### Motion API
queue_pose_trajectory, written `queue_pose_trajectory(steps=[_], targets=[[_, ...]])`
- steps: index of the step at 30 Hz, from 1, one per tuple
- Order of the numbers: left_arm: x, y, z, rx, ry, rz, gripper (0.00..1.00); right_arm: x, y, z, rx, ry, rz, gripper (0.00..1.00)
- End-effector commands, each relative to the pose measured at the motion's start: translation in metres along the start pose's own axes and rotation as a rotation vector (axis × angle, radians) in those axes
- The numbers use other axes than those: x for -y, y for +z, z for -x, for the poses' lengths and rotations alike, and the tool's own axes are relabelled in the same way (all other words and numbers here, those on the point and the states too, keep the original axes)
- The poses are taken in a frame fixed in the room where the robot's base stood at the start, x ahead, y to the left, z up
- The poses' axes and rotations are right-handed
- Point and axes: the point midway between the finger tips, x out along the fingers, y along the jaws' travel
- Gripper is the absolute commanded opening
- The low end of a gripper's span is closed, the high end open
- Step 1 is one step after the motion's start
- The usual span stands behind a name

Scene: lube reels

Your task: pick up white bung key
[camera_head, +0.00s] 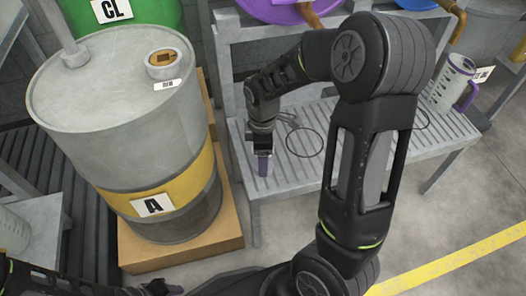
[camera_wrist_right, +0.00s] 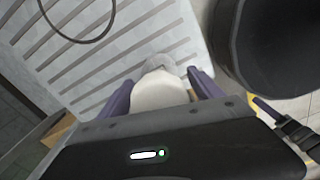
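My right gripper (camera_head: 263,166) points down at the front left end of the slatted bench, its purple finger showing in the head view. In the right wrist view its two purple fingers (camera_wrist_right: 160,78) stand apart, with a pale white rounded piece (camera_wrist_right: 160,92) between them, probably the white bung key. The piece has a greyer far end reaching past the fingertips. I cannot tell whether the fingers press on it. In the head view the key is not visible and may be hidden by the gripper. My left gripper (camera_head: 158,288) is at the bottom edge, partly cut off.
A grey drum (camera_head: 115,130) with a yellow band marked A stands on a wooden base (camera_head: 190,245) left of the bench (camera_head: 310,170). A dark cable loop (camera_head: 305,142) lies on the slats. A clear jug with purple handle (camera_head: 452,82) stands at the bench's right end.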

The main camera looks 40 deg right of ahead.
Motion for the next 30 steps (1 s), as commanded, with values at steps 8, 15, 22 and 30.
queue_pose_trajectory(steps=[8, 15, 22, 30], targets=[[-0.0001, 0.0002, 0.0, 0.0, 0.0, 0.0, 0.36, 0.0, 0.0, 0.0, 0.0, 0.0, 0.0, 0.51], [0.0, 0.0002, -0.0001, 0.0, 0.0, 0.0, 0.36, 0.0, 0.0, 0.0, 0.0, 0.0, 0.0, 0.32], [0.0, 0.0001, -0.0001, 0.0, 0.0, 0.0, 0.36, 0.0, 0.0, 0.0, 0.0, 0.0, 0.0, 0.13], [-0.0002, 0.0002, 0.0003, 0.0, 0.0, 0.0, 0.36, -0.0002, -0.0001, 0.0009, 0.0, 0.001, 0.0, 0.09]])
